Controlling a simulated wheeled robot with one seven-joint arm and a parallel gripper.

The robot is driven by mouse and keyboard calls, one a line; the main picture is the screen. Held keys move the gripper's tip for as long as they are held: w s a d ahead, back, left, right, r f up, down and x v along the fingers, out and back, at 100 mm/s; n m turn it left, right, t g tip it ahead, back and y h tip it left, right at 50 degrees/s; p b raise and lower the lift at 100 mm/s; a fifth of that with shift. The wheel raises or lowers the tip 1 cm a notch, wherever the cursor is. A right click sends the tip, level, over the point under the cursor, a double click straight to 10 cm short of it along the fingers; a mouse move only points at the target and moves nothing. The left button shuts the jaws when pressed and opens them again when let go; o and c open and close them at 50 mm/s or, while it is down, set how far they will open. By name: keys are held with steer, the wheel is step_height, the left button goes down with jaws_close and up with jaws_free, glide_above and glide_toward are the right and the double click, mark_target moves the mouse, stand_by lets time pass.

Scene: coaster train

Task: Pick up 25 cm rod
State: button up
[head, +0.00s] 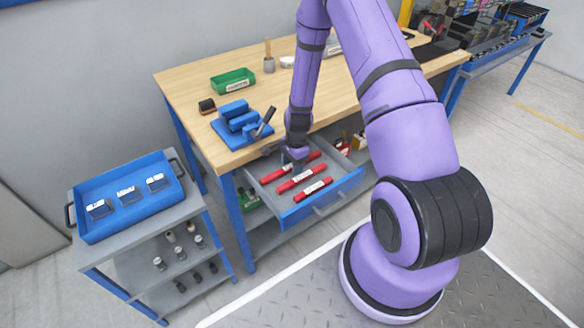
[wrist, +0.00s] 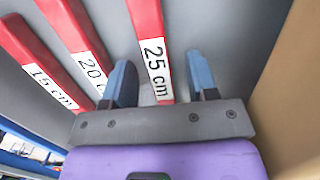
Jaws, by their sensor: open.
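The 25 cm rod is a red bar with a white label reading "25 cm" (wrist: 150,45) in the wrist view. It lies in the grey open drawer and is the farthest of three red rods in the head view (head: 273,174). My gripper (wrist: 160,82) is open, with one blue-grey finger on each side of this rod near its labelled part. I see a gap on both sides; contact is not visible. In the head view my gripper (head: 295,160) reaches down into the drawer and hides part of the rod.
The 20 cm rod (wrist: 70,30) and 15 cm rod (wrist: 30,50) lie beside it, the 20 cm one close to my left finger. The drawer (head: 345,186) is pulled out below the wooden workbench (head: 190,88). A blue tray (head: 90,232) stands on a cart at left.

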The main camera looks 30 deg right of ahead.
jaws_close()
steer(key=shift+r, duration=0.1)
stand_by(0.4)
